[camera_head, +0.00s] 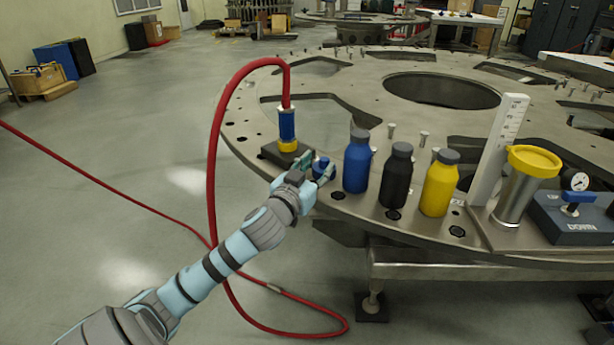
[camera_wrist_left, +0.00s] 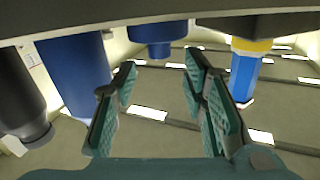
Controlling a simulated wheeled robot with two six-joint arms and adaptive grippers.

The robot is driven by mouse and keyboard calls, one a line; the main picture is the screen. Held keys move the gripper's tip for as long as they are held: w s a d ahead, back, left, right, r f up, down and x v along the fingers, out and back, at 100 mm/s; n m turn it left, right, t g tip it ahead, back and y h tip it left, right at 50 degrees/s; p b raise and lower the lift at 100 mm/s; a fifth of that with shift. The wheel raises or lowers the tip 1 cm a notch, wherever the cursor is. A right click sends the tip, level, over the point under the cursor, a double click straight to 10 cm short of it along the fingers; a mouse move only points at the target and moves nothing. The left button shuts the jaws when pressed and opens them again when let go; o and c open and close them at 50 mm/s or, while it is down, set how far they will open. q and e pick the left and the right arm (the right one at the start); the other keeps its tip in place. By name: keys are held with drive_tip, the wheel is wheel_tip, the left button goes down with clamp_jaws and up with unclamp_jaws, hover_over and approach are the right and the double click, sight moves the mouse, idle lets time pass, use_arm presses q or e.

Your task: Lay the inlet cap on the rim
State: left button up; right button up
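A small blue cap (camera_head: 320,164), which I take for the inlet cap, sits near the edge of the turret plate, between the hose fitting and the blue bottle. It also shows in the left wrist view (camera_wrist_left: 158,36), which looks upside down, just beyond and between the fingertips. My left gripper (camera_head: 316,170) is open around or just short of the cap; the wrist view shows its two green-padded fingers (camera_wrist_left: 160,72) apart with nothing between the pads. The plate's rim (camera_head: 356,216) is the outer metal edge beside the cap. My right gripper is not in view.
The blue-and-yellow hose fitting (camera_head: 287,130) with its red hose (camera_head: 213,150) stands left of the cap. A blue bottle (camera_head: 357,165), black bottle (camera_head: 396,180) and yellow bottle (camera_head: 440,187) stand to the right. Further right are a yellow-topped cylinder (camera_head: 517,195) and a gauge box (camera_head: 575,222).

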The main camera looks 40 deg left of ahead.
use_arm(q)
drive_tip(key=v, duration=0.7)
drive_tip(key=shift+p, duration=0.45)
